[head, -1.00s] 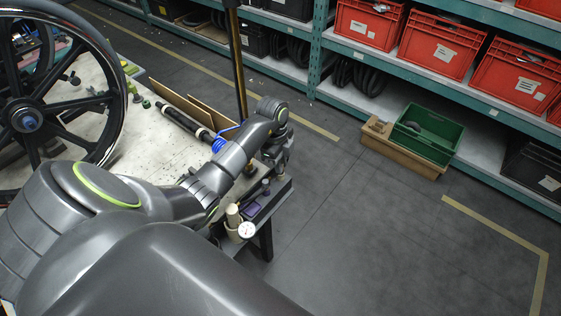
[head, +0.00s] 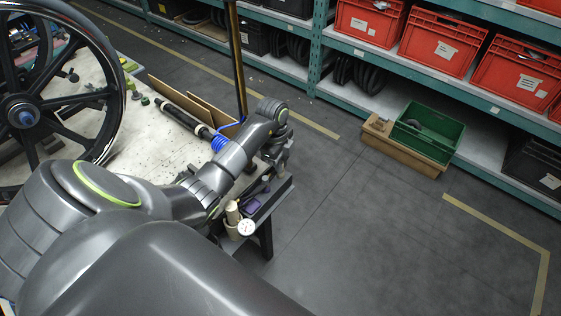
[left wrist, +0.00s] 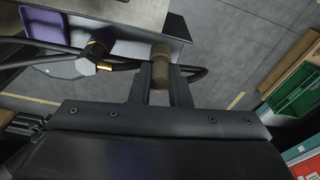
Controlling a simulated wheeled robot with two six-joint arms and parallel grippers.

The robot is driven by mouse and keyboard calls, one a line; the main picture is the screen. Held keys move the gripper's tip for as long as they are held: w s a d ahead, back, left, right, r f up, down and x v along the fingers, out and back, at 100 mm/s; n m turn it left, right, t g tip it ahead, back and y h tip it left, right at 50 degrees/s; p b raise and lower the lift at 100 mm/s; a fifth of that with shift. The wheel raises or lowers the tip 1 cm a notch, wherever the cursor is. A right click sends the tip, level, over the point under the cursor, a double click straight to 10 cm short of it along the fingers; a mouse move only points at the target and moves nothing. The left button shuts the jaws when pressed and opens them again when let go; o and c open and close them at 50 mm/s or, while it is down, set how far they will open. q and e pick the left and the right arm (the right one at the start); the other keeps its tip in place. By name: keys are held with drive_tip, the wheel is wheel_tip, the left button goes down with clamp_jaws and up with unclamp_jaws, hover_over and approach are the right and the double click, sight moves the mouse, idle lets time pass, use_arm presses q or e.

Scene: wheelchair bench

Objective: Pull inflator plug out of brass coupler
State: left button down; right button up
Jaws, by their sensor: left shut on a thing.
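My left gripper (left wrist: 157,88) is shut on a dull brown cylinder (left wrist: 160,56) near the bench edge. I cannot tell whether this cylinder is the inflator plug or the brass coupler. A dark fitting with a brass-coloured end (left wrist: 104,67) lies to its left in the left wrist view, joined to a black hose (left wrist: 40,42). In the head view my left wrist (head: 272,112) hides most of the gripper and what it holds. A blue coiled hose (head: 219,142) shows just left of the wrist. My right gripper is not in view.
A round white gauge (head: 246,228) and a beige cylinder (head: 232,212) are at the bench corner, near a purple tray (head: 251,206). A large black wheel (head: 115,95) stands on the left. Open floor (head: 370,240) lies right of the bench.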

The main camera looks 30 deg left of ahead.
use_arm(q)
drive_tip(key=shift+f, duration=0.1)
drive_tip(key=c, duration=1.3)
unclamp_jaws()
drive_tip(key=shift+c, duration=0.3)
drive_tip(key=shift+r+p, duration=3.7)
drive_tip(key=shift+r, duration=0.35)
drive_tip(key=shift+f, duration=0.1)
